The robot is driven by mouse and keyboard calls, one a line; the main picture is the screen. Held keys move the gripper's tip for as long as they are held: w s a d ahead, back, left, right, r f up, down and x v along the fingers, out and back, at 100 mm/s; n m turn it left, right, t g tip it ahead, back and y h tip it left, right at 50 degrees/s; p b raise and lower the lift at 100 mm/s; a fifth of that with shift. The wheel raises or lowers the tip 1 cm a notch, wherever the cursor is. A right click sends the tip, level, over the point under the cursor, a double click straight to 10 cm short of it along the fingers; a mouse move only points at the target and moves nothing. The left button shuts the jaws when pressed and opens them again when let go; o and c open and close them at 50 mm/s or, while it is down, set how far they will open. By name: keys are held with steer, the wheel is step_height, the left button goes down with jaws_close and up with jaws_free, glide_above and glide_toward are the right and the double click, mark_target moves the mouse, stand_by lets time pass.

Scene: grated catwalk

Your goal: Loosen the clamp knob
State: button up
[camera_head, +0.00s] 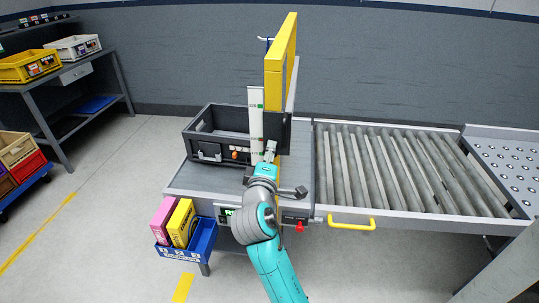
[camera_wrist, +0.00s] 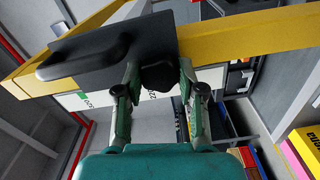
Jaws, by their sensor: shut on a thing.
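The clamp knob (camera_wrist: 158,77) is a dark, lobed knob beneath a black plate (camera_wrist: 110,52) on the yellow frame (camera_wrist: 245,36) in the wrist view. My gripper (camera_wrist: 156,84) has a finger on either side of the knob and is shut on it. In the head view my gripper (camera_head: 269,153) is up against the lower part of the yellow frame (camera_head: 281,65), by the dark plate (camera_head: 277,130). The knob is hidden there behind my gripper. A white scale strip (camera_head: 256,115) stands upright just left of the frame.
A black crate (camera_head: 196,150) sits on the grey table left of the frame. A roller conveyor (camera_head: 400,170) with a yellow handle (camera_head: 351,222) extends right. A blue bin (camera_head: 205,240) with pink and yellow boxes hangs at the front left.

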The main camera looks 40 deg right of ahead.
steer(key=shift+n, duration=1)
steer(key=o, duration=1.1)
steer(key=shift+o, duration=0.2)
steer(key=shift+a, duration=0.15)
steer(key=v, duration=1.1)
steer(key=shift+s+a, duration=0.25)
steer(key=shift+s, duration=0.05)
steer(key=shift+f, duration=0.1)
